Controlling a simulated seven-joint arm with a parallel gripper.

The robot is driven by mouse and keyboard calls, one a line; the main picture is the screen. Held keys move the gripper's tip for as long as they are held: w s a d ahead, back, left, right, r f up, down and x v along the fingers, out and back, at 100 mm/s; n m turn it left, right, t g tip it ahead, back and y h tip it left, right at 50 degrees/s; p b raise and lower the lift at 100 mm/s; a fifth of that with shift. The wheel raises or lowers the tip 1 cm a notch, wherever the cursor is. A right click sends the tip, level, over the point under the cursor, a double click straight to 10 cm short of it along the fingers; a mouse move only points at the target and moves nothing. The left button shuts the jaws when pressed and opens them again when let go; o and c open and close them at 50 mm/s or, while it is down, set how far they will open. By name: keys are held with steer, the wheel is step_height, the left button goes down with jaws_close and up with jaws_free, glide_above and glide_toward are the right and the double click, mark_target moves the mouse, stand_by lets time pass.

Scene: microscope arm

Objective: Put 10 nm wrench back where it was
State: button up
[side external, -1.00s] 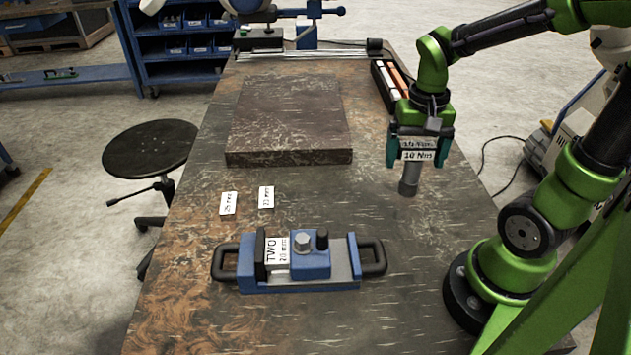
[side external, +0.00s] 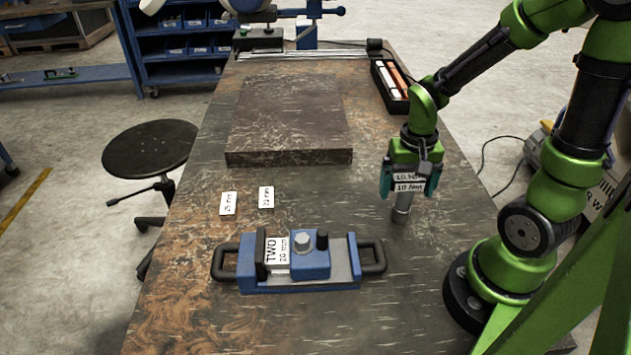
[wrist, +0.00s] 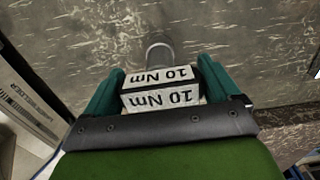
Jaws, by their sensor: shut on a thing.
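The 10 Nm wrench (side external: 409,187) has a white label reading "10 Nm" and a grey cylindrical end (side external: 401,214) pointing down. My gripper (side external: 409,182), with teal fingers, is shut on its labelled body. The wrist view also shows the two white "10 Nm" labels (wrist: 162,97) between the teal fingers, with a grey rounded end beyond them. The wrench is upright over the right part of the table; I cannot tell whether its lower end touches the surface.
A blue fixture (side external: 310,258) with black handles stands at the front of the table (side external: 190,295). Two white tags (side external: 228,204) lie left of centre. A dark plate (side external: 290,115) lies farther back. A black tray (side external: 381,72) with white and orange items is at the back right.

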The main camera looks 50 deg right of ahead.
steer(key=shift+f, duration=0.15)
steer(key=o, duration=1.1)
step_height(320, 180, up, 12)
steer(key=shift+r, duration=0.1)
steer(key=a+r+n+t+y, duration=0.2)
steer(key=a+r+n+t, duration=0.3)
steer(key=a, duration=0.5)
steer(key=shift+r+t, duration=0.35)
steer(key=shift+t, duration=0.75)
steer(key=shift+w, duration=0.1)
